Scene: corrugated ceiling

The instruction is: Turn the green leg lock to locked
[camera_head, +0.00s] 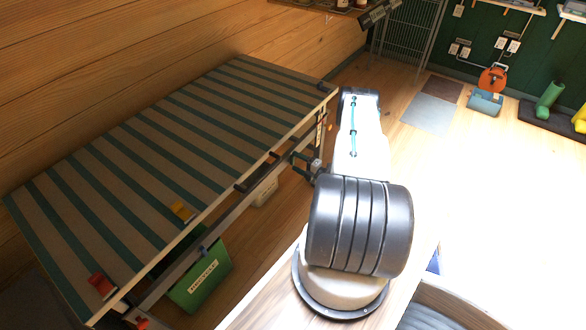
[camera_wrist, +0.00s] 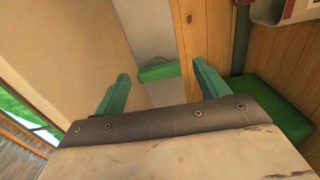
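The green leg lock appears to be the small green block (camera_wrist: 158,73) on a pale upright strip in the wrist view. A thin curved dark part shows along its upper edge. My gripper (camera_wrist: 160,68) is open, with one teal finger on each side of the block in the picture. The fingers look apart from it; I cannot judge the distance. In the head view the striped folding table (camera_head: 165,137) stands along the wood wall, left of my arm. The green lock and my fingertips cannot be made out there.
A green box (camera_head: 200,282) with white lettering sits under the table's near end. In the wrist view a green surface (camera_wrist: 272,105) lies at right. Floor beyond my arm is mostly clear.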

